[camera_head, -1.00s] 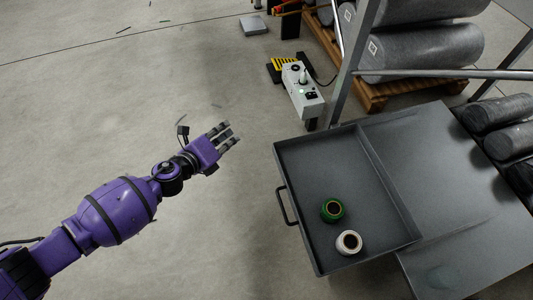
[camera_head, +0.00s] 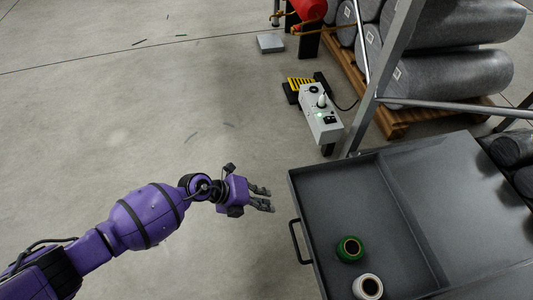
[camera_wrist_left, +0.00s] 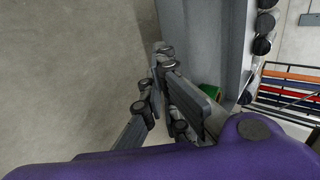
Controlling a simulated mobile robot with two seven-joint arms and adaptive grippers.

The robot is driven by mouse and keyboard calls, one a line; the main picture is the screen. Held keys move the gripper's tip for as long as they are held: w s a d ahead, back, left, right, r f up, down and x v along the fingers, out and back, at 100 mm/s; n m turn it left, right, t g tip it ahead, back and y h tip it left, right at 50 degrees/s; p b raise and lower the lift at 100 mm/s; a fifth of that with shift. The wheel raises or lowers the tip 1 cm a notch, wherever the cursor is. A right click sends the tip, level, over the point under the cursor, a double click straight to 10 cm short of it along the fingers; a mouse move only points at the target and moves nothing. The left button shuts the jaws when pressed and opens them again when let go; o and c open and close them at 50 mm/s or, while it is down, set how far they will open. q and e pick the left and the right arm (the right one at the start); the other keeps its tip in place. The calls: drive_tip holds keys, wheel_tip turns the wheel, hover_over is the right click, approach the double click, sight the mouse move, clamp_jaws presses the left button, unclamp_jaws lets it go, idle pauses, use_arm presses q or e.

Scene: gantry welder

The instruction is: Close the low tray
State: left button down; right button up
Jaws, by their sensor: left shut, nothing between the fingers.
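The low tray (camera_head: 318,212) is a dark grey open drawer, pulled out at the right of the head view. Its black handle (camera_head: 295,242) is on its left front side. A green spool (camera_head: 349,249) and a white spool (camera_head: 367,287) sit in it. My left gripper (camera_head: 268,199) is left of the tray's front, apart from the handle, and holds nothing. In the left wrist view its fingers (camera_wrist_left: 155,78) show close together before a grey panel, with part of something green behind them. My right gripper is not in view.
A grey control box (camera_head: 321,115) stands on the floor beyond the tray. A metal frame post (camera_head: 390,60) rises by the tray's far corner, with large grey rolls (camera_head: 455,75) on a wooden pallet behind it. The floor at left is clear.

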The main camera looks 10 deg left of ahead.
sight(295, 199)
use_arm(q)
drive_tip(key=w+d+b, duration=0.1)
drive_tip(key=d, duration=0.1)
drive_tip(key=w+d+f+b, duration=0.1)
drive_tip(key=d, duration=0.1)
drive_tip(key=w+d+f+b, duration=0.1)
drive_tip(key=d, duration=0.1)
drive_tip(key=shift+d, duration=0.25)
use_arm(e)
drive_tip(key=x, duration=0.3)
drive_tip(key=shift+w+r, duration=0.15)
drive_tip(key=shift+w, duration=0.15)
use_arm(q)
drive_tip(key=shift+r, duration=0.1)
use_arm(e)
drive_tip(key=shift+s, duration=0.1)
